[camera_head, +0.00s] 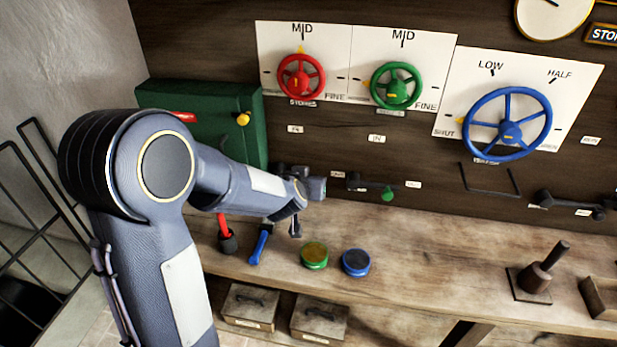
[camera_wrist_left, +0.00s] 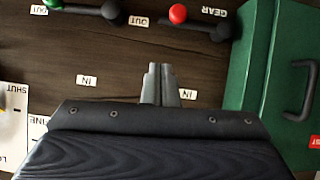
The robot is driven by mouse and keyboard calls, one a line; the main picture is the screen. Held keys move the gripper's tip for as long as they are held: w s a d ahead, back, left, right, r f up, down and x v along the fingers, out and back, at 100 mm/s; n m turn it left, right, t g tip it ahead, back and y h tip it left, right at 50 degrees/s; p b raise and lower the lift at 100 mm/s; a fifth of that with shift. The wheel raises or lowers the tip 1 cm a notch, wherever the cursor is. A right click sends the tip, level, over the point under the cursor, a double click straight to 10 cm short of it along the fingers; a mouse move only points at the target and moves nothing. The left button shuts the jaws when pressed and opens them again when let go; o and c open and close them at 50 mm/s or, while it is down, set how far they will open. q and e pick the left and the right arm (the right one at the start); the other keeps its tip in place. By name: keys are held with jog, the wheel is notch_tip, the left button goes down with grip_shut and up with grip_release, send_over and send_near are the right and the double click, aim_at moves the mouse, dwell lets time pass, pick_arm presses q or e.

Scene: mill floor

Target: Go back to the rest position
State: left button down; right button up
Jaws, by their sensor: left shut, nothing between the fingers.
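My left arm comes in from the left in the head view and reaches over the bench toward the panel. Its hand is seen side-on and small, and the fingertips cannot be made out clearly there. In the left wrist view my left gripper (camera_wrist_left: 161,85) has its two fingers together with nothing between them. It is in front of the dark wooden panel (camera_wrist_left: 190,55), between the green box (camera_wrist_left: 245,75) and several small labels. My right gripper is not in view.
The panel carries a red wheel (camera_head: 301,76), a green wheel (camera_head: 396,85), a blue wheel (camera_head: 508,132) and levers. On the bench (camera_head: 430,265) stand a green-rimmed tin (camera_head: 314,256), a blue tin (camera_head: 356,262), a blue-handled tool (camera_head: 260,245) and a wooden-handled stamp (camera_head: 540,272). A black rail (camera_head: 45,215) stands left.

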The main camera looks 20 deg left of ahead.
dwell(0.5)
pick_arm(q)
jog(key=s+d+r+g+h, duration=0.1)
jog(key=s+d+r+h, duration=0.2)
jog(key=s, duration=0.6)
jog(key=s+d+r+g+h, duration=0.2)
jog(key=s+d+h, duration=0.15)
jog(key=s, duration=0.55)
jog(key=s+f+m+g, duration=0.1)
jog(key=s+f+g, duration=0.1)
jog(key=s, duration=1.1)
jog(key=shift+s+d+f+g, duration=0.15)
jog(key=shift+s+d+g, duration=0.25)
jog(key=shift+g, duration=0.1)
jog(key=shift+y, duration=0.25)
